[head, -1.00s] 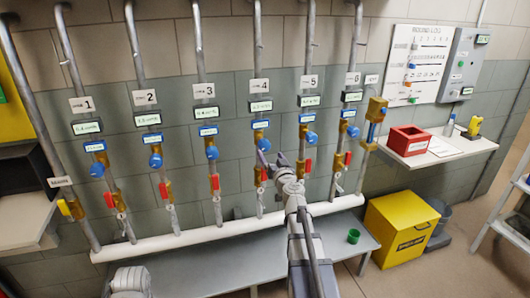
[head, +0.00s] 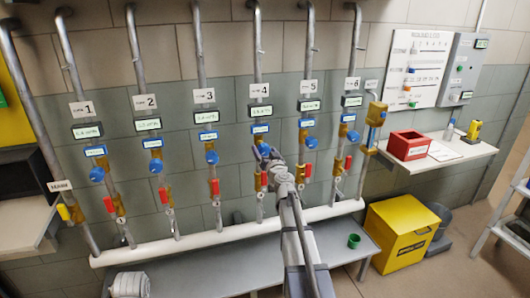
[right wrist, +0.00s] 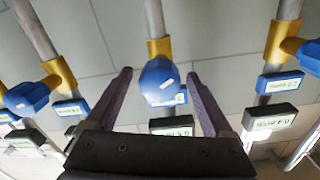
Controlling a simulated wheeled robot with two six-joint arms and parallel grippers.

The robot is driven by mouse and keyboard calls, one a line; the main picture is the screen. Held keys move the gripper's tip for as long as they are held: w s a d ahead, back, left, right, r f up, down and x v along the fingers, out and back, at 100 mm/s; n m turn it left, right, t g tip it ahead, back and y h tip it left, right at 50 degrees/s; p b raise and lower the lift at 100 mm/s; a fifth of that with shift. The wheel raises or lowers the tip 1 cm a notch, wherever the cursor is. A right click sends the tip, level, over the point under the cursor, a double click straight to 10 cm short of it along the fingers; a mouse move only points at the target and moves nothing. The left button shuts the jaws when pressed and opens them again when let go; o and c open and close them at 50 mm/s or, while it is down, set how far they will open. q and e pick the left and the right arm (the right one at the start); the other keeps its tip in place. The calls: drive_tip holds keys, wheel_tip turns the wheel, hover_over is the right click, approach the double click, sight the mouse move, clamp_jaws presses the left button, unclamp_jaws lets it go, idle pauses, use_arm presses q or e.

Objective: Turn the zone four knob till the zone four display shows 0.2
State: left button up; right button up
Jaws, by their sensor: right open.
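The zone four knob (head: 264,149) is a blue round knob on the pipe under the sign marked 4. The zone four display (head: 260,112) is a small dark box with a pale screen above it; its digits are too small to read surely. My right gripper (head: 269,160) is at this knob, its arm coming up from below and partly hiding the pipe. In the right wrist view the knob (right wrist: 158,78) sits between the two open fingers (right wrist: 158,74), with a gap on each side. The display (right wrist: 172,126) shows there partly behind the gripper body. My left gripper is out of view.
Similar blue knobs stand on the neighbouring pipes, such as zone three (head: 212,158) and zone five (head: 309,142). A red-handled valve (head: 308,170) is just right of my gripper. A grey bench (head: 215,268) runs below the white pipe (head: 180,241).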

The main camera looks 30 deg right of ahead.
drive_tip(key=shift+c, duration=0.3)
drive_tip(key=c, duration=1.3)
drive_tip(key=m, duration=0.6)
drive_tip(key=shift+m, duration=0.4)
drive_tip(key=m, duration=0.5)
drive_tip(key=shift+m, duration=0.3)
drive_tip(key=shift+s+m, duration=0.1)
drive_tip(key=shift+m, duration=0.2)
drive_tip(key=o, duration=1.4)
drive_tip(key=shift+c, duration=0.2)
